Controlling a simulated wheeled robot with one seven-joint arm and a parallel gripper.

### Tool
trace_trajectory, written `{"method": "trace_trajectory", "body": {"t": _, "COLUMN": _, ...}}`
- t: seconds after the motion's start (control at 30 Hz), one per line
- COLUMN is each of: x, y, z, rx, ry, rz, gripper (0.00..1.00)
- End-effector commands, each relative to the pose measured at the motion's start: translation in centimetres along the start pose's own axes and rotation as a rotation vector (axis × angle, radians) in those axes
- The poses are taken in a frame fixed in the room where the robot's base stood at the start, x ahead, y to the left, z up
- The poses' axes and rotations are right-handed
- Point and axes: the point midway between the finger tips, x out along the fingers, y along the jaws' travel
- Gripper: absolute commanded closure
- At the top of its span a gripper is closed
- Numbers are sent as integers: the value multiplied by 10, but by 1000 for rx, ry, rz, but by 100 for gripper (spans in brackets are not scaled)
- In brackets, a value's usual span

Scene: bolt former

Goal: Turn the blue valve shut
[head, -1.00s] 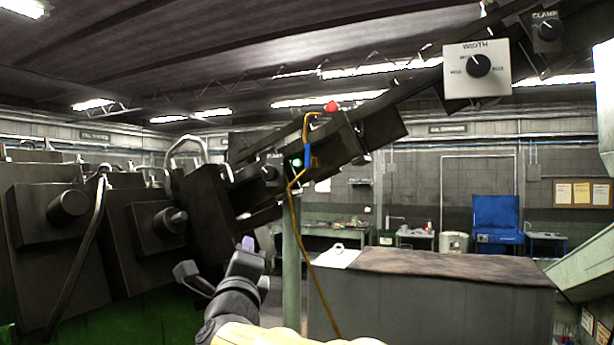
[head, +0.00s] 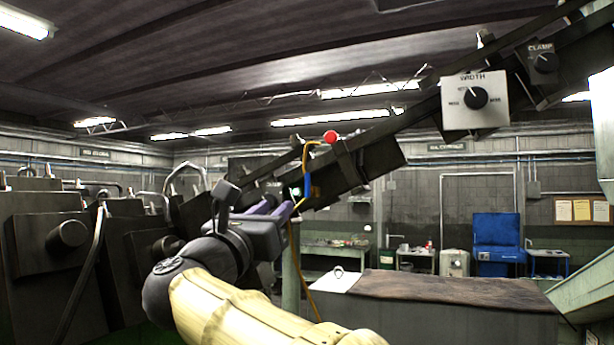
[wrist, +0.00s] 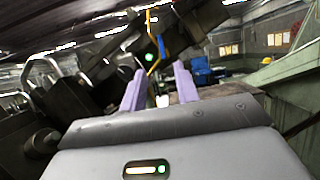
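The blue valve (head: 308,185) is a small upright blue handle on the thin yellow line, beside a lit green lamp (head: 296,191) on the dark sloping beam. In the wrist view the blue valve (wrist: 162,46) stands beyond the fingertips, slightly above the gap between them. My gripper (head: 281,207) is just left of and below the valve in the head view. Its two purple fingers are apart with nothing between them in the wrist view (wrist: 159,73). The fingers look apart from the valve; the exact distance cannot be told.
The dark beam (head: 375,165) slopes up to the right and carries a red knob (head: 330,137) and a white WIDTH dial panel (head: 475,101). Dark machine blocks (head: 50,235) stand at left. A low grey block (head: 440,320) stands at right. Open room lies behind.

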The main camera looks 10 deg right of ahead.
Motion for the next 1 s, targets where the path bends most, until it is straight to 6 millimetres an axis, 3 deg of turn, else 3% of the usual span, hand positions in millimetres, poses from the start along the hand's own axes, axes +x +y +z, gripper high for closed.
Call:
{"method": "trace_trajectory", "body": {"t": 0.7, "x": 126, "y": -1, "z": 4, "rx": -3, "ry": 1, "rz": -3, "gripper": 69}}
{"method": "trace_trajectory", "body": {"t": 1.0, "x": 155, "y": -1, "z": 2, "rx": -2, "ry": -1, "rz": -2, "gripper": 69}}
